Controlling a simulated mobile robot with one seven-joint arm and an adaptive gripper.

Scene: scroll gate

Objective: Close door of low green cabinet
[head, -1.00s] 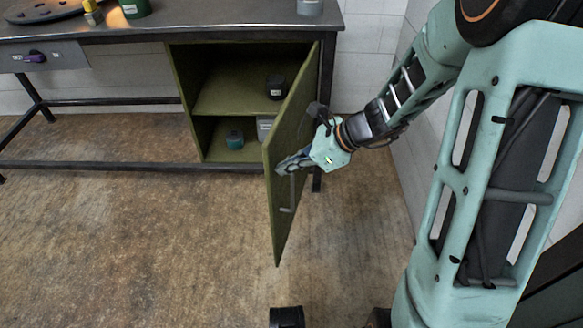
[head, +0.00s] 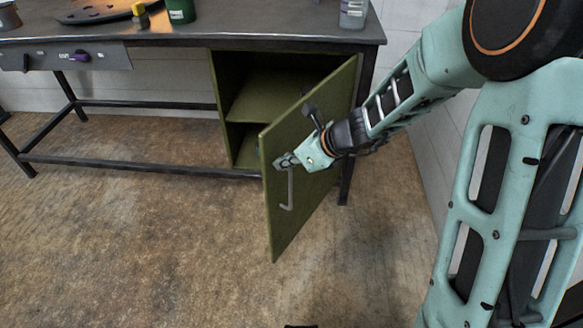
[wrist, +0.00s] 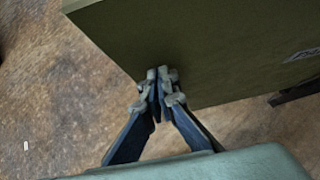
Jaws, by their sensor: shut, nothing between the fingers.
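The low green cabinet (head: 224,92) is under the workbench, and its door (head: 318,143) stands partly open, hinged on the right. A grey bar handle (head: 288,189) is on the door's outer face near its free edge. My gripper (head: 282,163) is shut and empty, its fingertips at the door's outer face just above the handle. In the wrist view the shut fingertips (wrist: 161,76) lie against or very close to the green door panel (wrist: 200,45); I cannot tell if they touch. The door hides most of the cabinet's right interior.
The dark workbench (head: 300,33) carries a green can (head: 181,10), a grey container (head: 353,13) and a round dark tray (head: 95,12). A white wall (head: 405,150) stands close on the right. The brown floor before the cabinet is clear.

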